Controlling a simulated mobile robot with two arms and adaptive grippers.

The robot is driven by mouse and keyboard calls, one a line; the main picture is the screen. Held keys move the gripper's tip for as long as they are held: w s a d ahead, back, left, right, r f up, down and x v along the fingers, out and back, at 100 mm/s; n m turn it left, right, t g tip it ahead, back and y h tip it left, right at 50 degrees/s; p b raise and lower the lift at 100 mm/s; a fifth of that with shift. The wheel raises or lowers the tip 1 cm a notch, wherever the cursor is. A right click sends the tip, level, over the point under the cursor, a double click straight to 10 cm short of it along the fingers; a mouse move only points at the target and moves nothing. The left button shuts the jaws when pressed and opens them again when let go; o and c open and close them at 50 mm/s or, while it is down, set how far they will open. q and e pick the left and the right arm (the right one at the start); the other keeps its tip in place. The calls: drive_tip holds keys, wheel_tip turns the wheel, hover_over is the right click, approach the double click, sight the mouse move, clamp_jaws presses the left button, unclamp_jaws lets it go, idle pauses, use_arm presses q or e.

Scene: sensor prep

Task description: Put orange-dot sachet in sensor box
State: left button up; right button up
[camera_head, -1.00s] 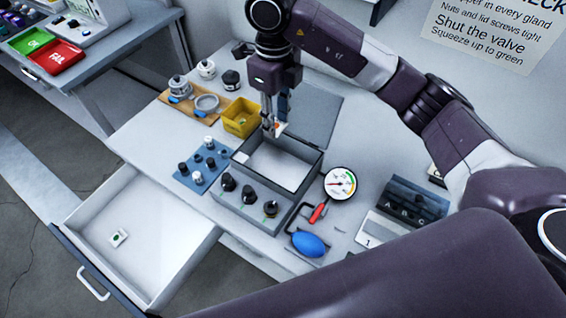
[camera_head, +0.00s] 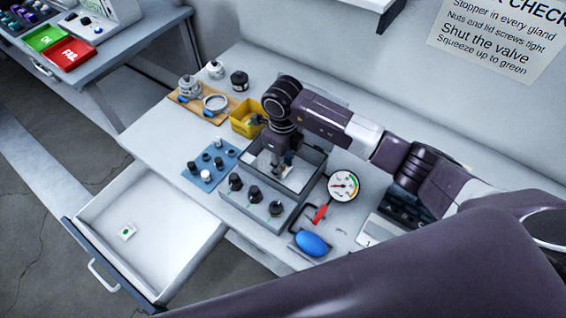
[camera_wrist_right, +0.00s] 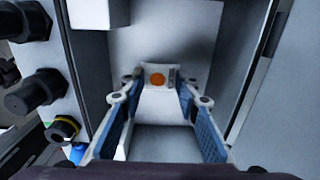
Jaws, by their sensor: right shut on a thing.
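The sensor box (camera_head: 302,176) is a grey open-topped box on the bench with a pale inside, and black knobs along its front. My right gripper (camera_head: 277,171) points down into its opening. The orange-dot sachet is a small white packet with an orange dot; in the right wrist view the sachet (camera_wrist_right: 157,79) sits between the fingertips of the right gripper (camera_wrist_right: 160,90), which is shut on it. The box walls surround it in that view; I cannot tell whether it touches the floor. My left gripper is not in view.
A green-dot sachet (camera_head: 127,231) lies in the open drawer (camera_head: 165,213). A yellow bin (camera_head: 242,125), a blue tray of fittings (camera_head: 204,177), a pressure gauge (camera_head: 343,186) and a blue bulb (camera_head: 311,243) stand close around the box.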

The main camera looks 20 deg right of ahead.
drive_tip(key=shift+f, duration=0.1)
drive_tip(key=shift+f, duration=0.15)
drive_tip(key=o, duration=0.8)
drive_tip(key=shift+r, duration=0.35)
wheel_tip(320, 180, up, 12)
drive_tip(key=b, duration=0.3)
drive_tip(key=shift+f, duration=0.15)
